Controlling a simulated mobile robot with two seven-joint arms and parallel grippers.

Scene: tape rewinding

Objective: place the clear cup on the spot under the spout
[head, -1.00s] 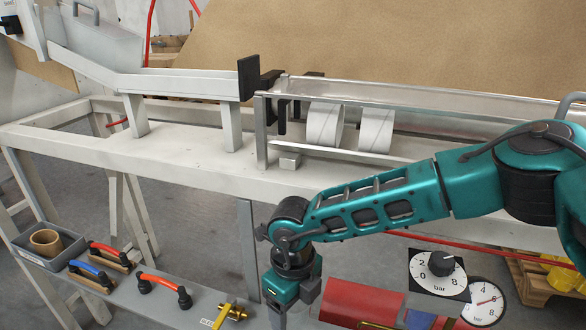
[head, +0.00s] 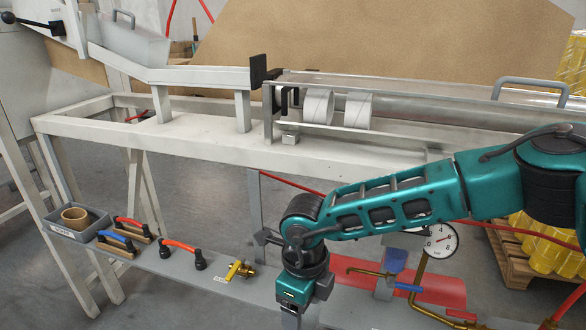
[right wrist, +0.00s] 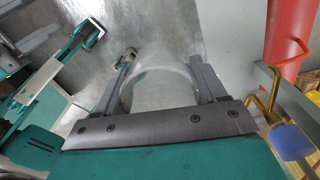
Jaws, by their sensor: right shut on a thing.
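My right gripper (head: 290,318) hangs at the bottom of the head view, in front of the grey shelf; its fingertips are cut off by the frame edge. In the right wrist view it is shut on the clear cup (right wrist: 160,78), which sits between the two grey fingers. The cup is see-through, with a pale rim facing the palm. A bent brass pipe with a blue part, apparently the spout (head: 420,290), stands right of the gripper and apart from it. The spot under it cannot be made out.
The grey shelf (head: 190,270) carries red- and blue-handled tools, a brass valve (head: 240,270) and a grey bin (head: 75,222) at its left. The white frame (head: 200,142) with two white rolls is behind.

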